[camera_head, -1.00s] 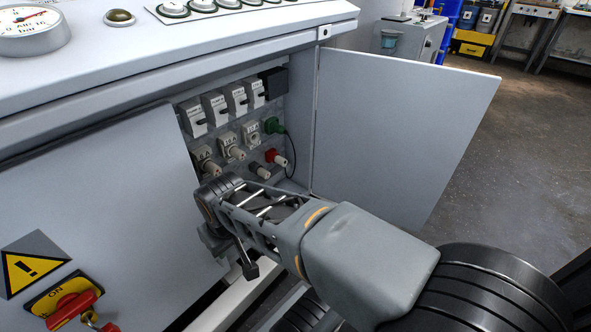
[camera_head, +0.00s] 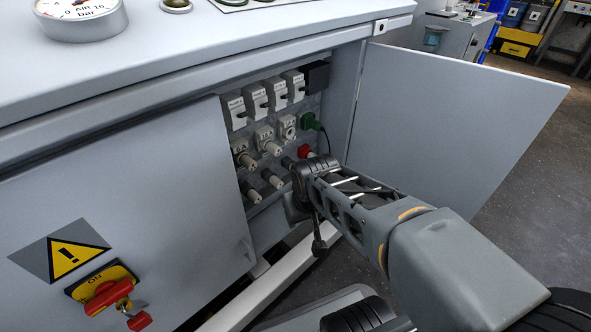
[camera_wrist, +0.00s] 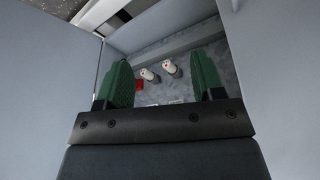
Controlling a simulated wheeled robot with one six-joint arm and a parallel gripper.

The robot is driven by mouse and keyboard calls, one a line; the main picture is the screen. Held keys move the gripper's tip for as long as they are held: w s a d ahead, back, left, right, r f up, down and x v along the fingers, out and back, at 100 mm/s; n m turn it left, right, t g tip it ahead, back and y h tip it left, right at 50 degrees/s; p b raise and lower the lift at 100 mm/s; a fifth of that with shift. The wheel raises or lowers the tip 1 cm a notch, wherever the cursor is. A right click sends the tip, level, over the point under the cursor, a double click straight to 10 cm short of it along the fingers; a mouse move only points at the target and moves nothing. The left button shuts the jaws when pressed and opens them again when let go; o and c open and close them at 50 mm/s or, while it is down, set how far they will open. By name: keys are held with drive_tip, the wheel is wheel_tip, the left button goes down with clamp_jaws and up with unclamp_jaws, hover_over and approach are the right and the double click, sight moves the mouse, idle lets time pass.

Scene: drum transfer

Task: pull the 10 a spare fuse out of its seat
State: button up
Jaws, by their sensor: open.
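Two pale spare fuses stick out of the lowest row of the cabinet panel, a left one (camera_head: 250,192) and a right one (camera_head: 272,179). Their ratings are not readable, so I cannot tell which is the 10 A one. In the head view my wrist is just right of the spare fuses and hides the fingers.
Above are labelled seats, two with fuses (camera_head: 247,162) (camera_head: 273,148) and one empty (camera_head: 287,125). A red plug (camera_head: 305,151) and a green plug (camera_head: 308,121) with a black cable sit at the right. The open door (camera_head: 450,125) stands right of my arm.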

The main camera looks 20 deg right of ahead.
drive_tip(key=w+d+f+n+t, duration=0.1)
drive_tip(key=w+d+f+t, duration=0.2)
drive_tip(key=w, duration=0.5)
drive_tip(key=w+d+f+t+p, duration=0.1)
drive_tip(key=w+d+f+t, duration=0.1)
drive_tip(key=w+d, duration=0.55)
drive_tip(key=w+d+f+n+t, duration=0.1)
drive_tip(key=w+d+f+t, duration=0.15)
drive_tip(key=w, duration=0.65)
drive_tip(key=n+t+y+p, duration=0.1)
drive_tip(key=n+t+y, duration=0.2)
drive_tip(key=t+y, duration=0.35)
approach(294, 168)
drive_tip(key=shift+w+d+f+g+y, duration=0.35)
drive_tip(key=shift+w+d+f+g, duration=0.05)
drive_tip(key=shift+w+d+f, duration=0.15)
drive_tip(key=b+x, duration=0.2)
drive_tip(key=x, duration=0.5)
drive_tip(key=shift+f, duration=0.1)
drive_tip(key=shift+b+x, duration=0.4)
drive_tip(key=shift+x, duration=0.6)
